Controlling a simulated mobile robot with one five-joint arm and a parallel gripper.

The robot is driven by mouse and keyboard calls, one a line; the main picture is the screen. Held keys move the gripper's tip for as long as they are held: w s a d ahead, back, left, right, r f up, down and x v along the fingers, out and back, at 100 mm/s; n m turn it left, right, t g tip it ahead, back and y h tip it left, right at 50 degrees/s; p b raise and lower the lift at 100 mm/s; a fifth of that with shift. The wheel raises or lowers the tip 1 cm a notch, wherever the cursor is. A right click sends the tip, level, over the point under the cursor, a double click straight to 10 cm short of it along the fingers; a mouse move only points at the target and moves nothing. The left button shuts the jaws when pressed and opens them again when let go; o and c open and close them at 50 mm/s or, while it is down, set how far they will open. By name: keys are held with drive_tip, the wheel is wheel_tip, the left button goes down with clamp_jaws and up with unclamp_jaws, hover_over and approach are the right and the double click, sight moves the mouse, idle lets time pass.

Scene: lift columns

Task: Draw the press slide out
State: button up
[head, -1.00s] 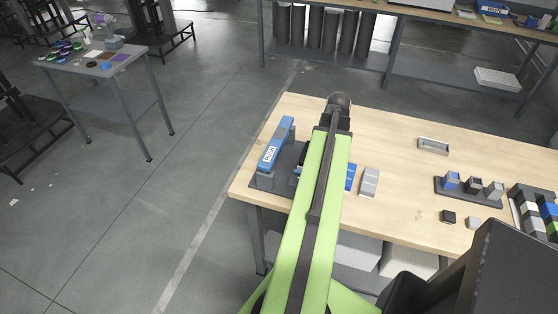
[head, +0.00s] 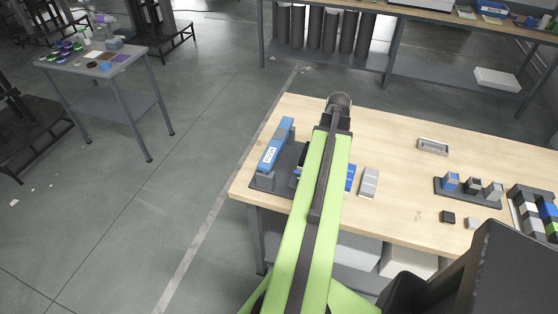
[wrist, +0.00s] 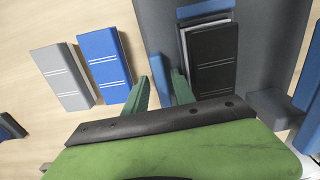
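The press (head: 275,150) stands at the left end of the wooden table, with a blue lever marked PUSH on a dark base. The arm hides part of it in the head view. In the wrist view, the dark base plate (wrist: 264,45) shows with a black block (wrist: 212,58) in the slide, a blue bar behind it. A short blue handle (wrist: 159,77) sticks up left of the black block. My gripper (wrist: 160,78) has its two green fingers apart, one on each side of this handle. Contact with it is not clear. The head view hides my fingers behind the arm.
A blue block (wrist: 104,65) and a grey block (wrist: 62,76) lie on the table left of my fingers. Farther right are a grey tray (head: 433,146), a dark fixture with small blocks (head: 468,196) and a bin of blocks (head: 538,212). The table's back middle is clear.

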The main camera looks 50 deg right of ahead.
drive_tip(key=shift+r+p, duration=2.95)
drive_tip(key=shift+r, duration=0.35)
